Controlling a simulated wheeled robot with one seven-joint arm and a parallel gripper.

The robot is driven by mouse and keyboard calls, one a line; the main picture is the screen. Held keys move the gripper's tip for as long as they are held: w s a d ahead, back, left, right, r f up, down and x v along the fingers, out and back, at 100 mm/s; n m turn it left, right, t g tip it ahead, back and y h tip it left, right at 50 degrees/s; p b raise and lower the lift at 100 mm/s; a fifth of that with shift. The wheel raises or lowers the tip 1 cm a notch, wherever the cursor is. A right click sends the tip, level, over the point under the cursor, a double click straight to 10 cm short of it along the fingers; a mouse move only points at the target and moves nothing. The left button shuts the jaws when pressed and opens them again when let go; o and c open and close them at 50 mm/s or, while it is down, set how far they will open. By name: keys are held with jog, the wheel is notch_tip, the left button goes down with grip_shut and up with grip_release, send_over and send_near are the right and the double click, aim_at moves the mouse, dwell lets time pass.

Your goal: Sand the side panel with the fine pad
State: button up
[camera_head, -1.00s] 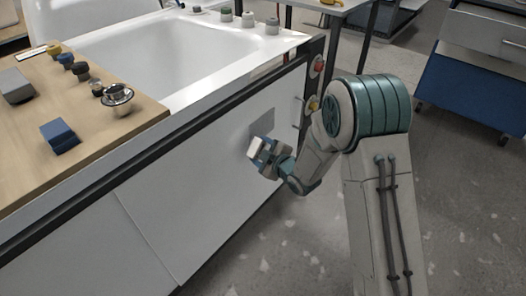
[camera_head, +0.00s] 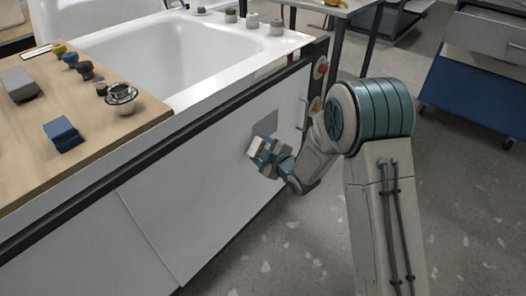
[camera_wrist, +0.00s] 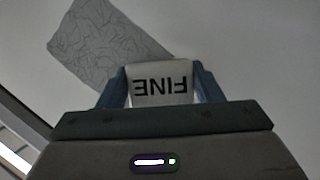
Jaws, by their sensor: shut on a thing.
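My gripper (camera_head: 259,148) is shut on a white pad, whose face reads FINE upside down in the wrist view (camera_wrist: 160,84). Its blue-grey fingers stand on both sides of the pad. The white side panel (camera_head: 215,180) of the tub unit is upright in front of the gripper. A grey scratched patch (camera_head: 265,123) lies on the panel, just above the gripper in the head view. In the wrist view the patch (camera_wrist: 100,42) is up and left of the pad, partly behind it. I cannot tell whether the pad touches the panel.
A wooden board (camera_head: 100,165) beside the white tub (camera_head: 185,55) bears a blue block (camera_head: 62,134), a grey block (camera_head: 19,84), several knobs and a metal drain fitting (camera_head: 121,95). A blue cart (camera_head: 470,88) stands at the right. Floor right of the panel is open.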

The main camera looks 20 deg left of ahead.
jog(key=shift+w+a, duration=0.1)
jog(key=shift+a, duration=0.25)
